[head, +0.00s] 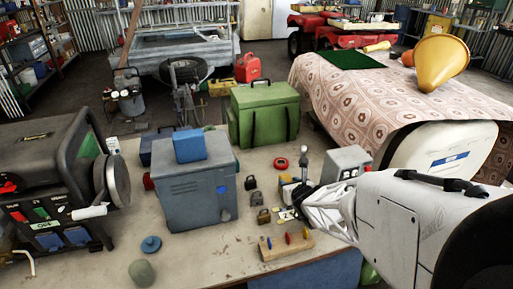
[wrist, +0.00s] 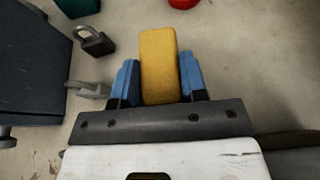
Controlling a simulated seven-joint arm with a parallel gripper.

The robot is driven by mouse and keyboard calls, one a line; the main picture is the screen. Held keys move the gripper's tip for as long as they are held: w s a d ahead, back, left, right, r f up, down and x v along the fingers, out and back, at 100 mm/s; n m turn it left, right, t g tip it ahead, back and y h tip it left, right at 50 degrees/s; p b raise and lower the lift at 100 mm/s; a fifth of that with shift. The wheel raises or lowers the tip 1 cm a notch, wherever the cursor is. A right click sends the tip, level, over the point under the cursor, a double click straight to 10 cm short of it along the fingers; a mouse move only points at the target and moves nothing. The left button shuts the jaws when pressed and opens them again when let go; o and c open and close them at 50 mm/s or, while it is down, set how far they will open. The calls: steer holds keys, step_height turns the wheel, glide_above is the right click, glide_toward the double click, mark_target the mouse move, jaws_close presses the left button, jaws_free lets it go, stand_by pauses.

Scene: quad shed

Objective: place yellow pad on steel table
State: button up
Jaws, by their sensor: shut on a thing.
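My gripper (wrist: 158,78) is shut on a yellow pad (wrist: 159,62), a rounded block between its two blue fingers in the wrist view. The pad points away from the wrist, over the pale, worn table top (wrist: 225,60). I cannot tell how high the pad is above it. In the head view my gripper (head: 286,198) is at the right part of the table (head: 225,248), which may be the steel table. The pad is hard to make out there.
A grey cabinet (head: 195,198) with a blue box (head: 190,146) on top stands left of my gripper. A green chest (head: 263,113) is behind.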

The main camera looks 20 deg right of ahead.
steer(key=shift+f, duration=0.15)
steer(key=o, duration=0.9)
steer(key=shift+r, duration=0.2)
steer(key=shift+s+r, duration=0.2)
steer(key=shift+s, duration=0.25)
steer(key=v, duration=1.1)
